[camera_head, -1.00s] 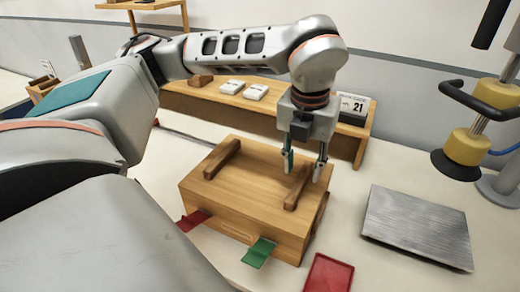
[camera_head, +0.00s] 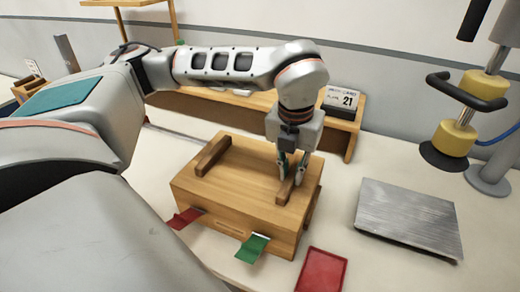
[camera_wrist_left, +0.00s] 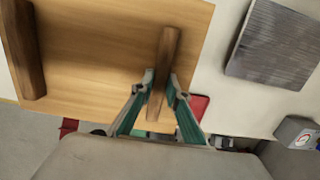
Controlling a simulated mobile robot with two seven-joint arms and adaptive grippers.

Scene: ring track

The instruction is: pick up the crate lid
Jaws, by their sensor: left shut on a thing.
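The wooden crate lid (camera_head: 240,178) lies flat on top of the wooden crate (camera_head: 220,215). Two dark wooden bars stand on the lid, a left bar (camera_head: 213,155) and a right bar (camera_head: 286,191). My left gripper (camera_head: 291,176) points down and is shut on the right bar. The left wrist view shows its two fingers (camera_wrist_left: 160,95) on either side of the right bar (camera_wrist_left: 167,55), with the lid (camera_wrist_left: 100,60) beneath and the left bar (camera_wrist_left: 22,50) apart. My right gripper is in neither view.
A red tag (camera_head: 186,218) and a green tag (camera_head: 253,248) stick out at the crate's front. A red tray (camera_head: 321,272) and a grey metal plate (camera_head: 408,218) lie to the right.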

